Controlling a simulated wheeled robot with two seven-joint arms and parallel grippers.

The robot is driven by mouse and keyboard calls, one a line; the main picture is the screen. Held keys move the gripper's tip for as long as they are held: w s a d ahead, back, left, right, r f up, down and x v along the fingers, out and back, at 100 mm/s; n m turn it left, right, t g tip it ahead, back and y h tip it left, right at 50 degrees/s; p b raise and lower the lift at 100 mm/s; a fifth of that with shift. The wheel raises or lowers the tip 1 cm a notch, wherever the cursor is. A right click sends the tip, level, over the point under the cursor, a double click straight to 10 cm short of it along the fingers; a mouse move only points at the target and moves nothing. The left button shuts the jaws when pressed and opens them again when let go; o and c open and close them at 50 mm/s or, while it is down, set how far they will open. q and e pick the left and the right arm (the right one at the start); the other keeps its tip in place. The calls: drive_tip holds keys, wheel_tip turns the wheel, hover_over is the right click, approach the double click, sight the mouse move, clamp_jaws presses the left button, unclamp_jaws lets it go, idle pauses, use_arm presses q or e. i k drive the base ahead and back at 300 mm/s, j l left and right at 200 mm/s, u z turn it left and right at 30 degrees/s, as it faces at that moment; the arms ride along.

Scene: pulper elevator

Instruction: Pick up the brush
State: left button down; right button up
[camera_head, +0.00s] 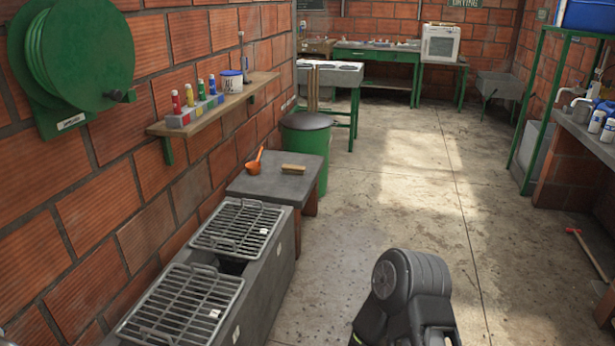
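The brush appears to be the small tan block (293,168) lying flat on the low grey table (262,186) beside the left wall. It is near the table's far right part, to the right of an orange scoop (254,160). Its bristles cannot be made out at this distance. A dark part of one of my arms shows at the bottom, right of centre, well short of the table. No gripper fingers are visible, and nothing touches the brush.
Two metal grates (237,228) cover a grey channel in front of the table. A green bin (307,145) stands behind it. A wall shelf (215,103) holds bottles and a white tub. The floor (385,205) right of the table is clear. A red-handled tool (588,250) lies at right.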

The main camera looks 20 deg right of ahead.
sight(293, 169)
drive_tip(key=z, duration=1.9)
drive_tip(key=i+l+z, duration=0.1)
drive_tip(key=l, duration=0.3)
drive_tip(key=i+l, duration=0.25)
drive_tip(key=i+l+u, duration=0.15)
drive_tip(key=l, duration=0.35)
drive_tip(key=i+l, duration=0.35)
drive_tip(key=i+u, duration=0.2)
drive_tip(key=i, duration=0.25)
drive_tip(key=i+l+u, duration=0.2)
drive_tip(key=i, duration=0.25)
drive_tip(key=i+u, duration=0.2)
drive_tip(key=i, duration=0.25)
drive_tip(key=i+u, duration=0.25)
drive_tip(key=i, duration=0.3)
drive_tip(key=i+l+u, duration=0.2)
drive_tip(key=i, duration=0.35)
drive_tip(key=i+l+u, duration=0.25)
drive_tip(key=i, duration=0.3)
drive_tip(key=i+u, duration=0.3)
drive_tip(key=u, duration=0.2)
drive_tip(key=i+l+u, duration=0.25)
drive_tip(key=u, duration=0.2)
drive_tip(key=i+l+u, duration=0.25)
drive_tip(key=u, duration=0.25)
drive_tip(key=i+l+u, duration=0.25)
drive_tip(key=l+u, duration=0.25)
drive_tip(key=i+l+u, duration=0.15)
drive_tip(key=l+u, duration=0.2)
drive_tip(key=u, duration=0.15)
